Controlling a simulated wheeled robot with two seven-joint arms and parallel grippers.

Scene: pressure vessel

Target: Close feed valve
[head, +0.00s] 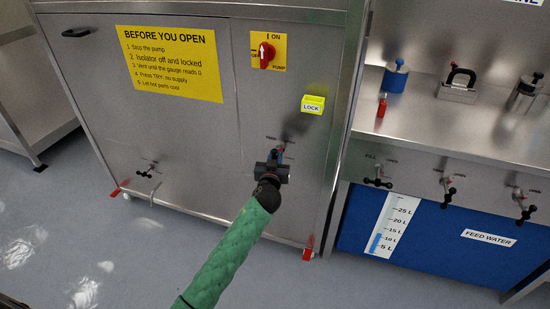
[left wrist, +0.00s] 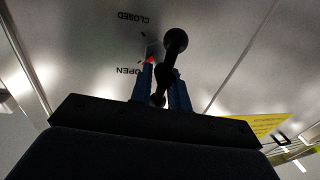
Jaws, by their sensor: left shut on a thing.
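The feed valve is on the steel cabinet front; in the head view it is mostly hidden behind my left gripper (head: 277,155), with a small label above it. In the left wrist view, the valve's black handle (left wrist: 174,43) with ball ends stands between the blue fingertips of my left gripper (left wrist: 165,85), which is shut on it. Upside-down CLOSED and OPEN labels show on the panel. A small red mark (left wrist: 150,61) lies between the labels, beside the handle. My right gripper is in neither view.
A red pump switch (head: 266,55) and a yellow LOCK box (head: 313,104) are above the valve. Another black-handled valve (head: 147,172) is lower left. Several valves line the bench front at right, above a blue feed water tank (head: 430,235).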

